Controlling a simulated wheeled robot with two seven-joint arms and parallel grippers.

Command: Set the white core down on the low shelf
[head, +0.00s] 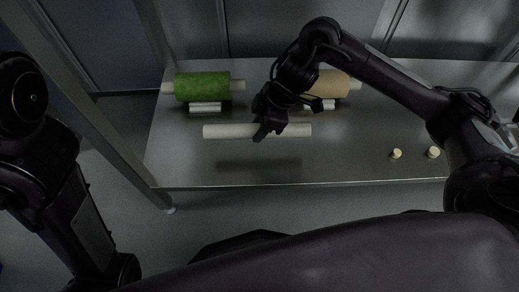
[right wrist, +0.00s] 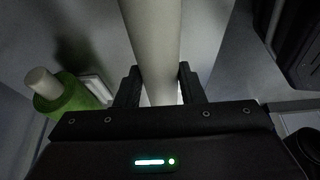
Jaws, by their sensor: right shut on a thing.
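The white core (head: 228,131) is a pale tube lying roughly level, left to right, above the front part of the steel shelf (head: 300,172). A dark shadow lies on the shelf below it, apart from it. My right gripper (head: 264,133) is shut on the core near its middle. In the right wrist view the core (right wrist: 155,45) runs between the two fingers of the right gripper (right wrist: 158,88). My left arm shows at the left edge of the head view, but its gripper is not seen.
A green roll (head: 203,87) on a pale core rests on a white support (head: 206,107) at the back left. A tan roll (head: 330,84) stands behind my right arm. Two small pale cylinders (head: 396,154) (head: 433,152) stand at the front right. A post (head: 90,95) rises at the left.

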